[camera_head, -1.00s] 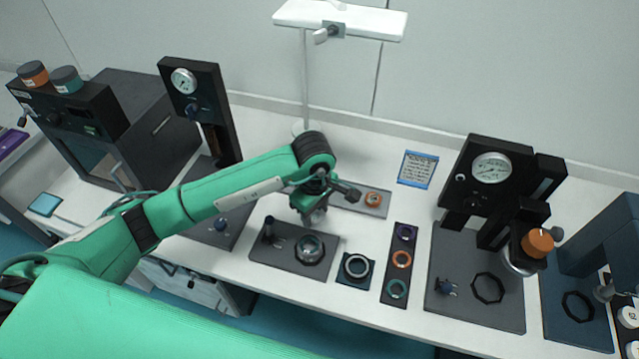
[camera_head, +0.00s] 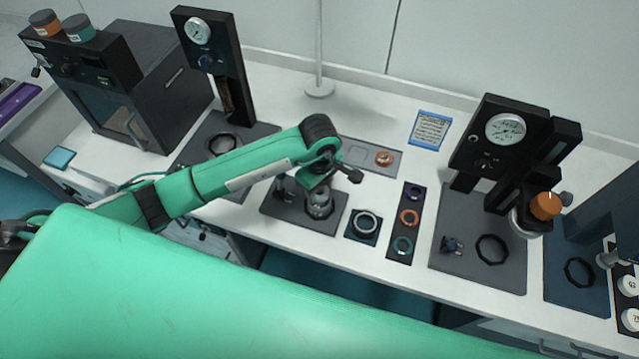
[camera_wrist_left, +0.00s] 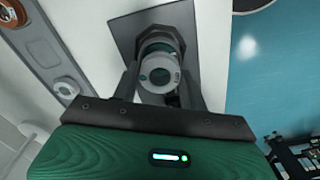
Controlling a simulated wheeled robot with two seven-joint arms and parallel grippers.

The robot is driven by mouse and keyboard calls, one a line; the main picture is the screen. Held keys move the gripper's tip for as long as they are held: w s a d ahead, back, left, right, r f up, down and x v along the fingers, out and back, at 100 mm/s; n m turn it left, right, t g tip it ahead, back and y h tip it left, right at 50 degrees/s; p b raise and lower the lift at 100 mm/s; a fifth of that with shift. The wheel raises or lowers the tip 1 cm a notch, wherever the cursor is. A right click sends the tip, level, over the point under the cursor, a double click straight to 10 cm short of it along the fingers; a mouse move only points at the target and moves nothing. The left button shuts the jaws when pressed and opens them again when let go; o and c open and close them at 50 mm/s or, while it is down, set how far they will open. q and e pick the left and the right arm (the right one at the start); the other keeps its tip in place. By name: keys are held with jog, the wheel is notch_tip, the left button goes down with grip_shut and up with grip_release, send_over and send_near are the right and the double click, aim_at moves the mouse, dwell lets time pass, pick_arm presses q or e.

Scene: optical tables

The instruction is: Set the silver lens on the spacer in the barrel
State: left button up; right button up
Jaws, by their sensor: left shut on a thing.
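My left gripper (camera_head: 319,208) is over the barrel's dark plate (camera_head: 275,211), pointing down. In the left wrist view my left gripper (camera_wrist_left: 162,88) is shut on a round grey piece with a teal centre, which I take for the silver lens (camera_wrist_left: 172,88). Beyond it the dark rim of the barrel (camera_wrist_left: 160,42) shows, on its plate (camera_wrist_left: 124,26). The lens appears lined up with or at the barrel's mouth; I cannot tell whether it touches the spacer, which is hidden. My right gripper is not in view.
A small dark post (camera_head: 283,187) stands close left of the gripper. A plate with a pale ring (camera_head: 367,223) and a strip of coloured rings (camera_head: 409,217) lie to the right. A grey tray with an orange ring (camera_head: 384,158) lies behind. Gauge stands (camera_head: 505,128) rise further off.

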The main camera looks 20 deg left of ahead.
pick_arm(q)
jog(key=shift+f+b, duration=0.9)
jog(key=shift+b, duration=0.25)
dwell(1.0)
jog(key=shift+b, duration=0.45)
dwell(0.9)
jog(key=shift+f+b, duration=0.35)
jog(key=shift+b, duration=0.6)
dwell(0.8)
jog(key=o, duration=1.1)
jog(key=shift+c, duration=0.2)
jog(key=shift+r, duration=0.1)
notch_tip(320, 180, up, 14)
jog(key=b, duration=0.4)
jog(key=shift+f, duration=0.2)
